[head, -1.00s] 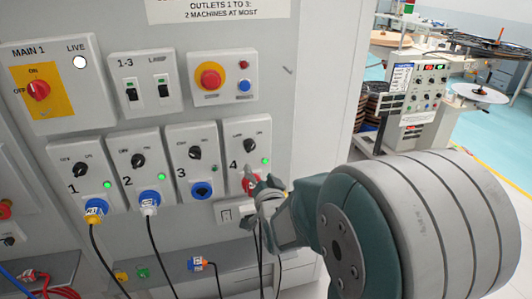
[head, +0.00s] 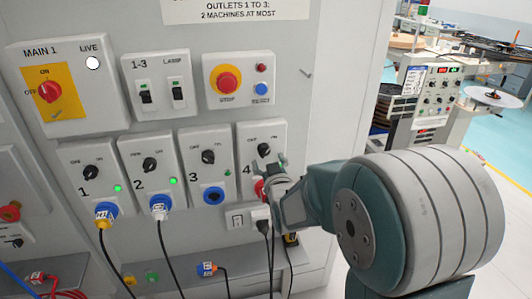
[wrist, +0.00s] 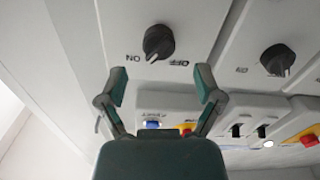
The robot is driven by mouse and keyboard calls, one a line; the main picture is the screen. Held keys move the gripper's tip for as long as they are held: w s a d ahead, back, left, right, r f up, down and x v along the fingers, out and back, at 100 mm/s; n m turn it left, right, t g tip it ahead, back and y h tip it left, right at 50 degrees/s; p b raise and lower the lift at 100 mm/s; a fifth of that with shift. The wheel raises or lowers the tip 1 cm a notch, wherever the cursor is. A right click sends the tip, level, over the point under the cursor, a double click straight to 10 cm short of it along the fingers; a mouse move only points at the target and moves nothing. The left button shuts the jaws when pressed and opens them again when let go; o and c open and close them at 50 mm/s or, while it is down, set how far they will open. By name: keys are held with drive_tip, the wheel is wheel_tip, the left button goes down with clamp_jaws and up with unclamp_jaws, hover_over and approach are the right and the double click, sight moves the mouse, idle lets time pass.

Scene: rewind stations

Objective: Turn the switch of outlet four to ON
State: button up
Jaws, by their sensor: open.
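The outlet four switch (head: 263,150) is a black rotary knob on a grey panel box marked 4 (head: 245,135). In the wrist view, upside down, the same knob (wrist: 158,42) lies beyond my fingers, with ON printed to its left and OFF to its right. Its pale pointer mark sits between the labels, leaning a little towards ON. My gripper (head: 270,162) is open and empty just below the knob; its two fingers also show in the wrist view (wrist: 160,92), apart from the knob. It partly covers the red socket (head: 260,188). Outlet four's lamp is hidden.
Outlet three's knob (head: 208,157) is close on the left. Above are a red stop button (head: 228,81) and a blue reset button (head: 261,89). Black cables hang below my gripper. A machine (head: 432,95) stands farther back at the right.

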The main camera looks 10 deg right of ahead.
sight(265, 153)
drive_tip(key=w, duration=0.4)
drive_tip(key=c, duration=1.2)
